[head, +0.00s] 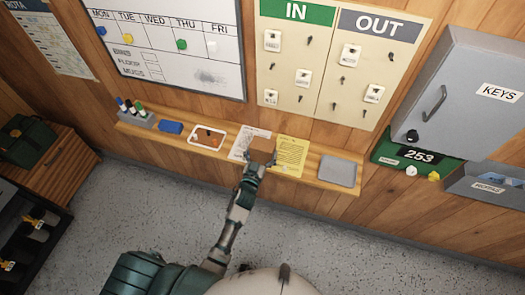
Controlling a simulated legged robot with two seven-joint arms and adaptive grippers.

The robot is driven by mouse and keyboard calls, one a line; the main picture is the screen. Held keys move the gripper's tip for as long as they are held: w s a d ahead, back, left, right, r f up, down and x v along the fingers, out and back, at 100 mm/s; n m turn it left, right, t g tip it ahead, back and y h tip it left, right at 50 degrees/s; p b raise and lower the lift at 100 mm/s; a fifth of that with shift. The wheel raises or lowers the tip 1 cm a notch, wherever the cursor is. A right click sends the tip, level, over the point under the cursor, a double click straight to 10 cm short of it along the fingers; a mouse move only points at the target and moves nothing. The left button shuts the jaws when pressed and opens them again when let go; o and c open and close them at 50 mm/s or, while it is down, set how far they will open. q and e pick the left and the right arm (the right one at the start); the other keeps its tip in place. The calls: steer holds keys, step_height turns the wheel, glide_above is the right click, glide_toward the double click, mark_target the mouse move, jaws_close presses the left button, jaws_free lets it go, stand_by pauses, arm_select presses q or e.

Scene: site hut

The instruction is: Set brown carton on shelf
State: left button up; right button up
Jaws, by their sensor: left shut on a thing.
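A small brown carton (262,146) is in my left gripper (254,167), which is shut on it. The carton is over the narrow wooden shelf (310,181) on the wall, between a white sheet and a yellow sheet. I cannot tell whether it touches the shelf. The gripper's fingers are small in the head view and partly cover the carton's lower edge. My right gripper is not in view.
A grey key cabinet (462,95) juts out at right.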

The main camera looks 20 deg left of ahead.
arm_select(q)
steer(key=shift+a+f+b, duration=0.3)
steer(key=shift+f, duration=0.1)
steer(key=o, duration=1.3)
steer(key=shift+c, duration=0.2)
steer(key=shift+d+r, duration=0.1)
steer(key=shift+r, duration=0.1)
steer(key=s, duration=1.2)
steer(key=shift+a+r, duration=0.2)
steer(key=shift+r, duration=0.05)
